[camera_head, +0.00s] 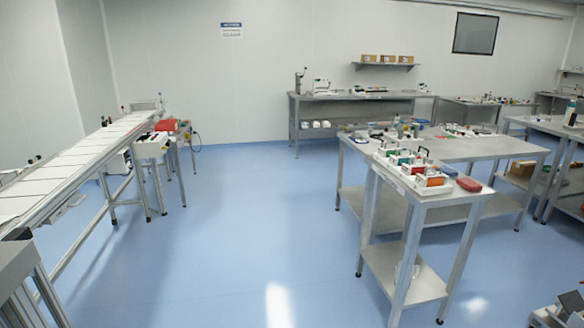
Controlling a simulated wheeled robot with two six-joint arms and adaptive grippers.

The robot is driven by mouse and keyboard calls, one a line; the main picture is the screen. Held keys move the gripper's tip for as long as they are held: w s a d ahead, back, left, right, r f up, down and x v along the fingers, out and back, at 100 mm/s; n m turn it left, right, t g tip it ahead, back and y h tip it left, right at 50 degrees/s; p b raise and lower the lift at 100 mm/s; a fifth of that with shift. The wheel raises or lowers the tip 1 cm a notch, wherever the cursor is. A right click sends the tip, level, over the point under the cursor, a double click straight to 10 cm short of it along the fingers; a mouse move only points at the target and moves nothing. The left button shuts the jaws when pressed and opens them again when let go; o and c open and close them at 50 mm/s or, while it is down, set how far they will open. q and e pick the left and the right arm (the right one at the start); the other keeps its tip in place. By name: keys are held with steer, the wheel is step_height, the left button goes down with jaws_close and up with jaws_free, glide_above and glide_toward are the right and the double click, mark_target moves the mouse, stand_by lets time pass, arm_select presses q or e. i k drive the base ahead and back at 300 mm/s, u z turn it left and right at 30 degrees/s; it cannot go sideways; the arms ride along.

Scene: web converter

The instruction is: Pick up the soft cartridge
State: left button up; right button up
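I cannot tell for certain which thing is the soft cartridge; nothing in view is clearly marked as one. A small red rounded piece (469,184) lies on the right end of the near steel table, beside a blue piece (447,170). A larger red object (166,125) sits on a small stand beside the conveyor at the left. All are too small to make out in detail.
The near table (417,196) holds a tray (394,172) of several coloured items. A long conveyor (75,160) runs along the left. A back bench (350,96) stands by the wall. Blue floor (240,220) is clear in the middle. Partly cut-off items (560,312) show at the bottom right.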

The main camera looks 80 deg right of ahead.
mark_target(438, 179)
steer(key=z, duration=1.55)
steer(key=i, duration=0.75)
steer(key=z, duration=2.4)
